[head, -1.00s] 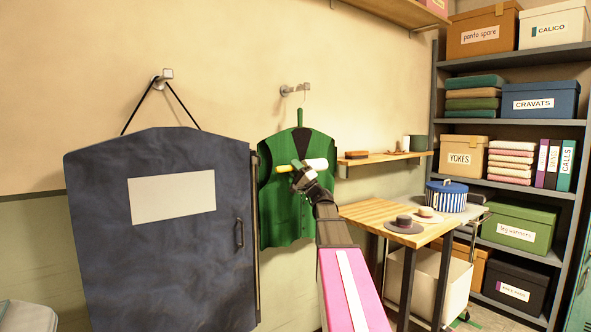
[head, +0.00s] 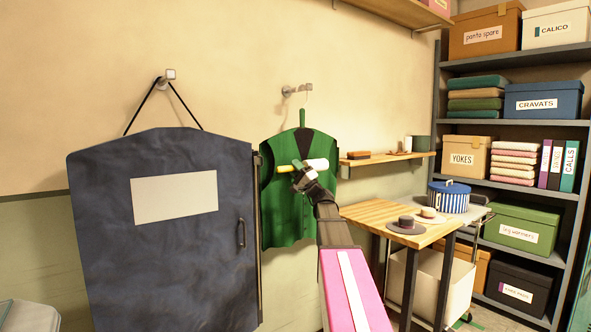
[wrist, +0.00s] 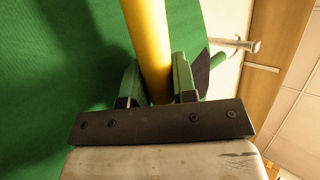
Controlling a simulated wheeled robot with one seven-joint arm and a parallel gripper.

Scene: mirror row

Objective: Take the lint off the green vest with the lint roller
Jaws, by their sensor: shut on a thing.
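The green vest (head: 285,222) hangs on a hanger from a wall hook (head: 297,90) in the head view. It fills the left of the wrist view (wrist: 50,60) as a green surface. My gripper (head: 302,178) is in front of the vest and shut on the lint roller. The roller's white cylinder (head: 317,164) points right and its yellow handle (head: 283,170) points left in the head view. The yellow handle also shows between the fingers in the wrist view (wrist: 148,40). I cannot tell whether the roller touches the vest. No lint is clear to see.
A dark garment bag (head: 165,260) hangs just left of the vest. A wooden table (head: 380,215) with hats and a narrow wall shelf (head: 385,158) are to the right. A tall shelf unit (head: 510,128) with boxes stands at the far right.

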